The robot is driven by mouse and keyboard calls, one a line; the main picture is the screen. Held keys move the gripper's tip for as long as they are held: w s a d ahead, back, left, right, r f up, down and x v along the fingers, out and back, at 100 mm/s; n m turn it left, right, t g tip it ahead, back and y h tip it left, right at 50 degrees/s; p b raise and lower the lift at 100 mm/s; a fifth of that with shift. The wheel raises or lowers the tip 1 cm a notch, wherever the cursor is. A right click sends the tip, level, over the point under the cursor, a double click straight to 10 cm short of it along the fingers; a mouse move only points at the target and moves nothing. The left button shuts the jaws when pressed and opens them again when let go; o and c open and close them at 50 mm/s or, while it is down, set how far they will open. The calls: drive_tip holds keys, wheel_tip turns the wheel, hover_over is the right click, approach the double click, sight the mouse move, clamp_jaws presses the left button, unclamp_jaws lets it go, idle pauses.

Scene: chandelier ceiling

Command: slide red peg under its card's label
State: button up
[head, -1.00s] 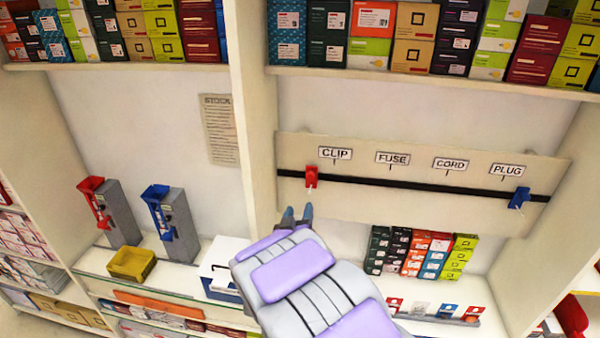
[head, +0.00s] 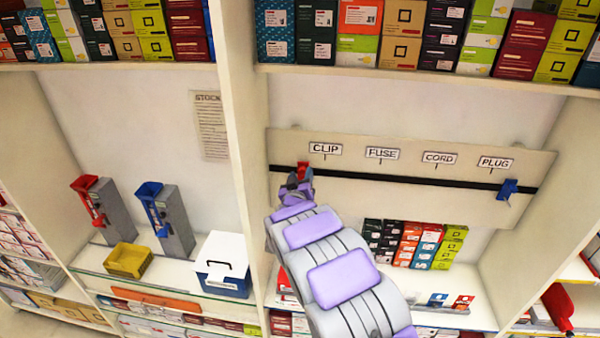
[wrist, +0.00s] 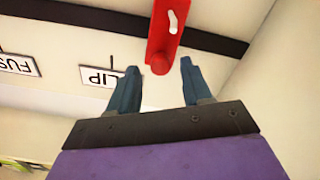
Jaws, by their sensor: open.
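The red peg (head: 303,170) sits on the black rail (head: 400,180) at its left end, left of and a little below the CLIP label (head: 325,148). My gripper (head: 298,180) is just below and in front of the peg and partly hides it. In the wrist view the red peg (wrist: 165,40) comes down toward the gap between my two fingertips (wrist: 158,78), which are apart and empty. A small white tag shows on the peg. A blue peg (head: 507,189) hangs at the rail's right end, below PLUG (head: 496,163). FUSE (head: 381,153) and CORD (head: 439,158) lie between.
Small cards (head: 437,299) stand on the lower shelf, partly behind my arm; their print is too small to read. Stacked boxes (head: 410,243) stand below the board. An upright divider (head: 243,150) is close left of the rail. The rail between the pegs is clear.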

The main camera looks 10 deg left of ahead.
drive_tip(key=shift+w+d, duration=0.2)
drive_tip(key=shift+w, duration=0.5)
drive_tip(key=shift+w+a, duration=0.15)
drive_tip(key=shift+w, duration=0.1)
drive_tip(key=shift+a+f, duration=0.1)
drive_tip(key=shift+a, duration=0.3)
drive_tip(key=shift+d, duration=0.4)
drive_tip(key=c, duration=0.6)
drive_tip(key=shift+a, duration=0.1)
clamp_jaws()
